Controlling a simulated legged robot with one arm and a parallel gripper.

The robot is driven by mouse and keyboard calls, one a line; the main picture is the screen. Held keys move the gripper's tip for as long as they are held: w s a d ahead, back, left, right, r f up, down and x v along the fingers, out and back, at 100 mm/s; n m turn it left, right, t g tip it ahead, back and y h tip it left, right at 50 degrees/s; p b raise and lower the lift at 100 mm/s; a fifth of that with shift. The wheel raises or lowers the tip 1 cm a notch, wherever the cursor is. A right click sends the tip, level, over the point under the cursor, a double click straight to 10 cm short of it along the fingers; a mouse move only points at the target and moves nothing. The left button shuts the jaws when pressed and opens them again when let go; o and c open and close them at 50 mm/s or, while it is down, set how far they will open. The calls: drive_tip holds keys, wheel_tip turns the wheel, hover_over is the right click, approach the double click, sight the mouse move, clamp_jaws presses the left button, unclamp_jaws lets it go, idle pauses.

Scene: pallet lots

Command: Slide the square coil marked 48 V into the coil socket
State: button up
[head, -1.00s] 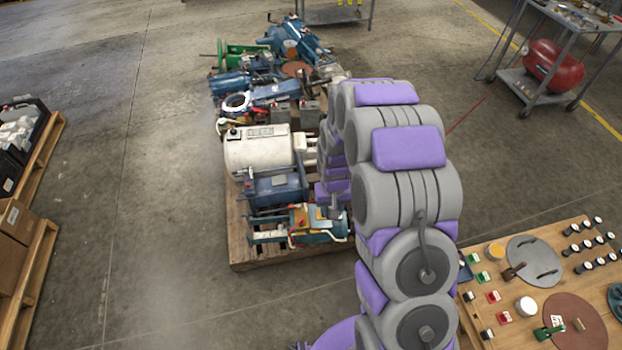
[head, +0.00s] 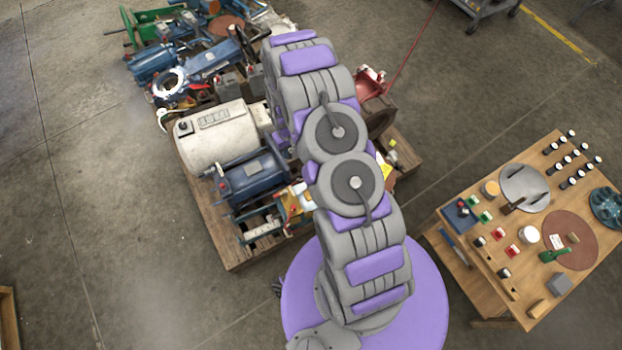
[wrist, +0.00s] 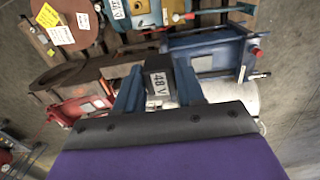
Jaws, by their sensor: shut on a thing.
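The square coil marked 48 V (wrist: 158,82) is a dark block with a white label, seen in the wrist view. My gripper (wrist: 158,90) is shut on it, with one blue finger on each side. The label faces the wrist camera. In the head view my own arm hides the gripper and the coil. I cannot make out the coil socket in either view. Beyond the coil in the wrist view are a blue machine (wrist: 205,52) and a teal and yellow unit (wrist: 135,14); whether the coil touches anything cannot be told.
A wooden pallet (head: 222,240) bears a white tank (head: 215,138), a blue motor (head: 250,178) and several other machines, packed closely. A wooden table (head: 440,228) with small parts stands at the right. The concrete floor on the left is mostly clear.

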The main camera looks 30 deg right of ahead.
drive_tip(key=s+d+f+b, duration=0.1)
drive_tip(key=s+d+f, duration=0.1)
drive_tip(key=f, duration=0.9)
drive_tip(key=s+d+f, duration=0.2)
drive_tip(key=d+f, duration=0.3)
drive_tip(key=f, duration=0.6)
drive_tip(key=shift+f+b, duration=0.15)
drive_tip(key=shift+b, duration=0.2)
drive_tip(key=shift+s+a, duration=0.15)
drive_tip(key=shift+f+b, duration=0.75)
drive_tip(key=shift+f, duration=2.15)
drive_tip(key=shift+f, duration=1.25)
drive_tip(key=o, duration=1.2)
wheel_tip(320, 180, up, 17)
drive_tip(key=p, duration=0.4)
drive_tip(key=shift+r, duration=0.1)
